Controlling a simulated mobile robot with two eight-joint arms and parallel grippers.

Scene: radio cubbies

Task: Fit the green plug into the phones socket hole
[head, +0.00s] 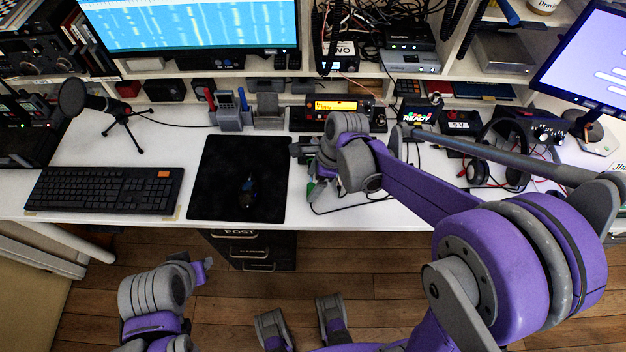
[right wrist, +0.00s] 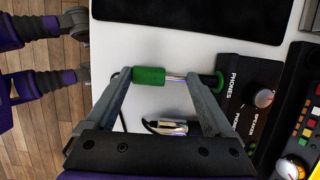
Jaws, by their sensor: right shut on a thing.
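The green plug (right wrist: 148,76) has a green sleeve and a bare metal shaft. It lies lengthwise between the fingertips of my right gripper (right wrist: 160,78), which is shut on it. Its shaft points toward the phones box (right wrist: 245,88), labelled PHONES. A green-rimmed part (right wrist: 219,83) sits at the box's near side, beyond the right-hand finger; the hole itself is hidden. In the head view a bit of green (head: 311,187) shows below my right gripper (head: 316,172), near the mat. My left gripper (head: 203,268) is low over the floor, its fingers unclear.
A silver and black connector (right wrist: 166,127) with a dark cable lies beside the plug. The black mat (head: 228,185) with a mouse (head: 248,192) is left of the box. A radio (head: 338,106) stands behind, headphones (head: 492,165) to the right.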

